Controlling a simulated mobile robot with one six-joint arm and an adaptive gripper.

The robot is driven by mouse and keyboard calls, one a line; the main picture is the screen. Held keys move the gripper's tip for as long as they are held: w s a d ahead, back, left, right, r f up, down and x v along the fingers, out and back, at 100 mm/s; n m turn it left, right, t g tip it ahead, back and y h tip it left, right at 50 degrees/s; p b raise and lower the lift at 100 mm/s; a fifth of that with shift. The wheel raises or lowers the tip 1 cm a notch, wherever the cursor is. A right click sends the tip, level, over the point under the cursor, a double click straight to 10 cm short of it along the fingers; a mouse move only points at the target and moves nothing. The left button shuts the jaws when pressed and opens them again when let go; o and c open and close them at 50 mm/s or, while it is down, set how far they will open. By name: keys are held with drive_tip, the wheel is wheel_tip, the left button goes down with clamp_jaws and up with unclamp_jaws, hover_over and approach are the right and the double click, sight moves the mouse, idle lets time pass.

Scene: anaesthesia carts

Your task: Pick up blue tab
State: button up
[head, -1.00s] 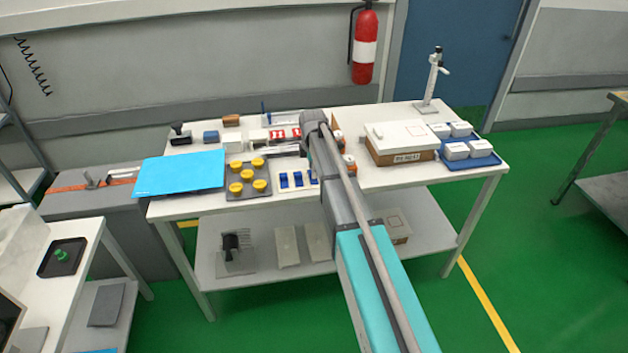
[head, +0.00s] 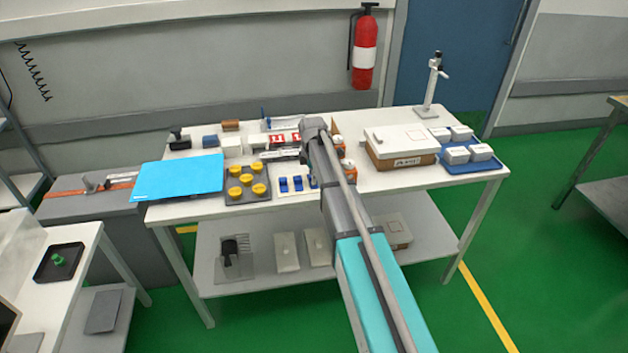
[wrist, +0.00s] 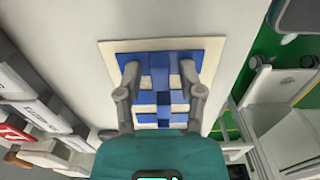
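Blue tabs (head: 284,185) stand in a row on a small cream board near the table's front edge, and the arm partly covers the right end of the row. In the wrist view, blue tabs (wrist: 159,66) lie on the cream board (wrist: 108,47) in front of my gripper (wrist: 160,72). My gripper is open, its two fingers apart at either side of the nearest-to-centre blue pieces. I cannot tell whether the fingers touch any tab. In the head view my arm hides the gripper.
A dark tray with several yellow knobs (head: 247,177) sits left of the tabs, beside a bright blue sheet (head: 180,176). Red-and-white boxes (head: 278,139) lie behind. A brown carton (head: 400,161) and a blue tray of white boxes (head: 487,165) stand to the right.

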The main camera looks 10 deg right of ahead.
clamp_jaws()
drive_tip(key=shift+r, duration=0.1)
wheel_tip(320, 180, up, 2)
drive_tip(key=p, duration=0.2)
drive_tip(key=shift+r+p, duration=0.25)
drive_tip(key=shift+p, duration=0.1)
drive_tip(key=s+r+p, duration=1)
drive_tip(key=s, duration=0.4)
drive_tip(key=shift+r, duration=0.15)
drive_tip(key=shift+s, duration=0.1)
idle(0.8)
